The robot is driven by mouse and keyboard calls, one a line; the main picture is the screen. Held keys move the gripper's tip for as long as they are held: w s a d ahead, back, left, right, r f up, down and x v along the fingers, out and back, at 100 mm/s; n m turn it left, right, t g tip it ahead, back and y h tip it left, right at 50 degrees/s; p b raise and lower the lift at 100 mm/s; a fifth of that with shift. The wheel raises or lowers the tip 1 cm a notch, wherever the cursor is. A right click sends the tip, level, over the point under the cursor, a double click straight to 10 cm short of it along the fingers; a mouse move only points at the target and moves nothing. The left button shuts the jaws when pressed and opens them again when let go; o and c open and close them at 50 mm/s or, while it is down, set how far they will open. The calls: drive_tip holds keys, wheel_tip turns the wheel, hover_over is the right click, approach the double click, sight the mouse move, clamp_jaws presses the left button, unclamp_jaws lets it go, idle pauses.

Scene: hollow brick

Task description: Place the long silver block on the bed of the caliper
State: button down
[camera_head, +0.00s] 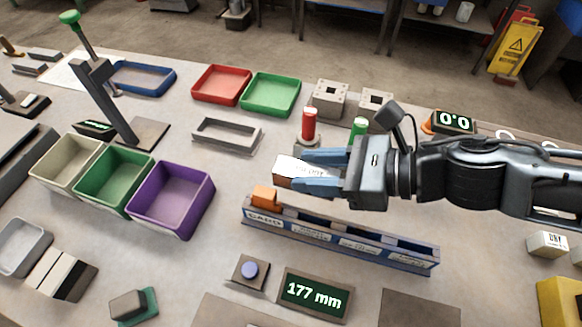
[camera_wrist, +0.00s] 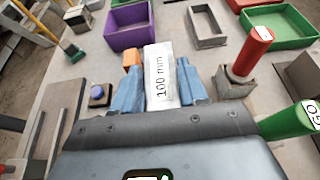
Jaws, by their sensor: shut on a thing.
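My gripper (camera_head: 318,176) has blue fingers and is shut on a long silver block (camera_head: 289,165), seen with a white top marked 100 mm in the wrist view (camera_wrist: 160,75). The block sticks out past the fingertips. It is behind the left part of a long blue rail (camera_head: 390,254) with an orange piece (camera_head: 265,196) at its left end. A dark display (camera_head: 314,292) in front of the rail reads 177 mm. I cannot tell for certain whether this rail is the caliper, or whether the block touches anything below it.
A red cylinder (camera_head: 309,124) and a green cylinder (camera_head: 358,128) stand close behind my gripper. A grey open frame (camera_head: 226,134) lies behind left. A purple bin (camera_head: 170,199) stands left. A blue button (camera_head: 249,270) sits in front of the rail. Bare table lies between bin and rail.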

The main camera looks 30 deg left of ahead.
sight(294, 160)
drive_tip(key=a+f, duration=0.1)
drive_tip(key=w+a+f, duration=0.1)
drive_tip(key=a, duration=0.1)
drive_tip(key=w+a+f, duration=0.1)
drive_tip(key=a, duration=0.1)
drive_tip(key=shift+p, duration=0.3)
drive_tip(key=shift+f+p, duration=0.4)
drive_tip(key=shift+f, duration=1.65)
drive_tip(key=shift+f, duration=0.2)
drive_tip(key=c, duration=0.6)
unclamp_jaws()
drive_tip(key=shift+d, duration=0.1)
